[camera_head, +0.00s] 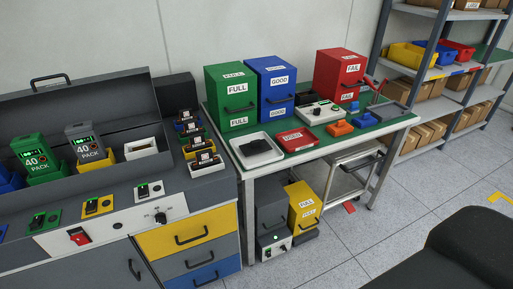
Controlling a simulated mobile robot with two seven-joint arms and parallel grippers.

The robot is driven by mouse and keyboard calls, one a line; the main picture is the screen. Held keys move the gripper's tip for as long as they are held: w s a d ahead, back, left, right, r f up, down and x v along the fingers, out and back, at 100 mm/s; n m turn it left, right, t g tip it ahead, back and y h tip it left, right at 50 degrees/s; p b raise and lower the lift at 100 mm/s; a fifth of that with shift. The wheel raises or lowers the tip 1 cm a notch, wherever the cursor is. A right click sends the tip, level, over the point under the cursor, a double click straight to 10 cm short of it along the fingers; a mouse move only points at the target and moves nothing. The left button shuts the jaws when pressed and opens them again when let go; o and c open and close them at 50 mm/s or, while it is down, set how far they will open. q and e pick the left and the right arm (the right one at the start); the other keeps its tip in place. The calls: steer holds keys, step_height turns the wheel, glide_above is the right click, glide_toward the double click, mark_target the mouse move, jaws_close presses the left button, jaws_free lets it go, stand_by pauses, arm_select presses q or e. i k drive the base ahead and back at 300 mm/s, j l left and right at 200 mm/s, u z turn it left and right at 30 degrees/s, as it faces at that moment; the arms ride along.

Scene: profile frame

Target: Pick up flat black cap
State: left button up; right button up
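A flat black piece (262,150), which looks like the black cap, lies in a white tray (240,157) at the left front of the green-topped table (305,158). It is small in the view, and I cannot tell whether it is one piece or several. Neither of my grippers is in view, and nothing is seen touching the black piece.
A red flat box (296,140) lies right of the tray. Green (230,97), blue (277,84) and red (340,75) cabinets stand behind. A grey bench (205,190) adjoins on the left. A large dark shape (465,250) fills the bottom right.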

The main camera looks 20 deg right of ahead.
mark_target(254, 146)
steer(key=i+l+u, duration=0.2)
steer(key=l+u, duration=0.15)
steer(key=l, duration=1.6)
steer(key=l+u, duration=0.3)
steer(key=l, duration=1.6)
steer(key=k, duration=0.05)
